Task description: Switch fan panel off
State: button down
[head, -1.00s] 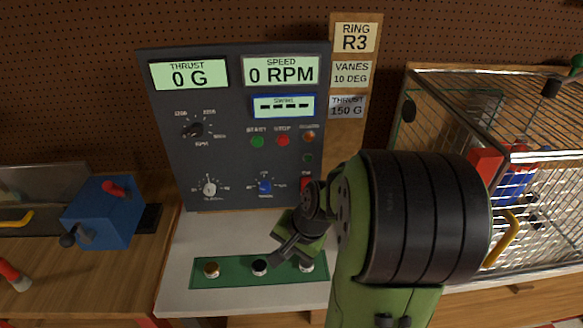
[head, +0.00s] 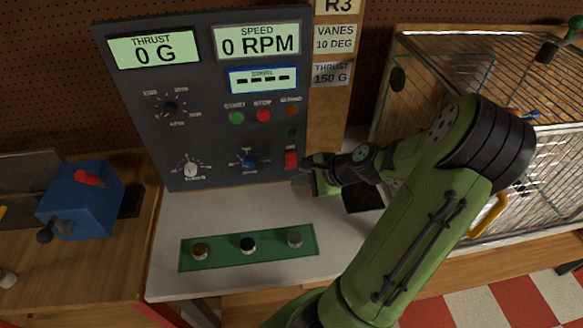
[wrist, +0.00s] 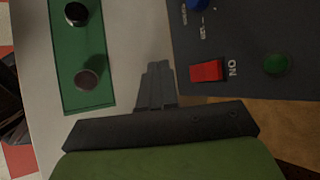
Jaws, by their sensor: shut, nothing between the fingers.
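The dark fan panel (head: 205,130) stands upright at the back of the grey bench. Its red rocker switch (head: 291,159) is at the lower right corner; in the wrist view the red switch (wrist: 207,71) sits beside the word ON. My gripper (head: 304,168) is shut and empty, just right of and slightly below the switch. In the wrist view the closed fingertips (wrist: 157,72) are close to the switch, with a small gap seen between them; contact cannot be told. The displays read 0 G and 0 RPM, and the small blue-framed display (head: 263,79) shows dashes.
A green strip with several knobs (head: 248,248) lies on the bench in front of the panel. A wire cage (head: 480,130) stands to the right. A blue box with a red lever (head: 85,200) stands at left. The bench between strip and panel is clear.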

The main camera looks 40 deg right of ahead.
jog(key=w+d+f+b, duration=0.1)
jog(key=w+d+f, duration=0.2)
jog(key=w, duration=0.2)
jog(key=shift+d+b, duration=0.2)
jog(key=shift+b, duration=0.1)
jog(key=shift+w, duration=0.15)
dwell(1.6)
jog(key=shift+w+d+f, duration=0.15)
jog(key=shift+w+d, duration=0.1)
jog(key=shift+w+d+f, duration=0.2)
jog(key=shift+w, duration=0.15)
dwell(0.7)
jog(key=shift+s+p, duration=0.1)
jog(key=shift+p, duration=0.2)
jog(key=shift+s+a+r+p, duration=0.4)
jog(key=shift+s+a, duration=0.05)
jog(key=shift+s, duration=0.15)
jog(key=shift+s+a+r+p, duration=0.35)
jog(key=shift+s+a, duration=0.1)
jog(key=shift+s, duration=0.2)
jog(key=shift+s+a+r+p, duration=0.3)
jog(key=shift+s+a+r, duration=0.1)
jog(key=shift+s, duration=0.2)
jog(key=shift+s+a+r+p, duration=0.35)
jog(key=shift+s+a, duration=0.1)
jog(key=shift+s, duration=0.2)
